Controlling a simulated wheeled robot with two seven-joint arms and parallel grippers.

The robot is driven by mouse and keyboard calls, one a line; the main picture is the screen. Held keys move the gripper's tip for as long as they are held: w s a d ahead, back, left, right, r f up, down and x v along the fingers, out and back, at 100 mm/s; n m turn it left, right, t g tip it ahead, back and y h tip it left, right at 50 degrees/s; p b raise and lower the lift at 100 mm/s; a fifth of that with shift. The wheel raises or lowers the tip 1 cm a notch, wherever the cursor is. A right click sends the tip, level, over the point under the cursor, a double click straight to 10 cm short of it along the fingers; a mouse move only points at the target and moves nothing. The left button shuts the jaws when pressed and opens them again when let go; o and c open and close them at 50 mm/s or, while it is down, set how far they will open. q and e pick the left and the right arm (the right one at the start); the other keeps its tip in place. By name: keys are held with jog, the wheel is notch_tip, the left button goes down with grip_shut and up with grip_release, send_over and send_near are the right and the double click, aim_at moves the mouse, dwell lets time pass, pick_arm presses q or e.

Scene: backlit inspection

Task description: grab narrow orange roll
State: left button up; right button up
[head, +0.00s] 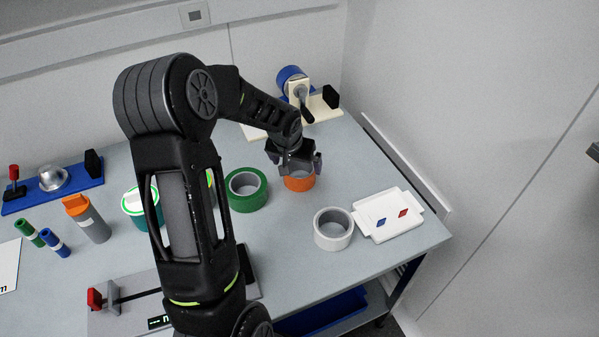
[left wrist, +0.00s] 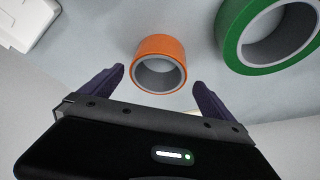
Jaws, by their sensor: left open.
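The narrow orange roll (head: 299,183) stands on the table with its hole up, toward the right half of the table. My left gripper (head: 296,163) is above it in the head view, and its fingers hide part of the roll's far side. In the left wrist view the orange roll (left wrist: 160,48) shows ahead, between and beyond the two open fingertips (left wrist: 158,78). The gripper is open and empty. I cannot tell whether a finger touches the roll. My right gripper is not in view.
A green roll (head: 262,195) stands close left of the orange one. A white roll (head: 347,229) and a white tray (head: 411,222) with small red and blue pieces are at the right. A blue-and-cream fixture (head: 327,104) stands behind. Bottles and markers are at the left.

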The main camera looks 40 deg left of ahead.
pick_arm(q)
jog(key=p+x, duration=0.1)
jog(key=x, duration=0.4)
jog(key=shift+d+f+p, duration=0.15)
jog(key=shift+p, duration=0.2)
jog(key=shift+c, duration=0.2)
jog(key=c, duration=1.3)
notch_tip(320, 180, up, 10)
jog(key=b, duration=0.1)
jog(key=shift+b, duration=0.3)
dwell(0.5)
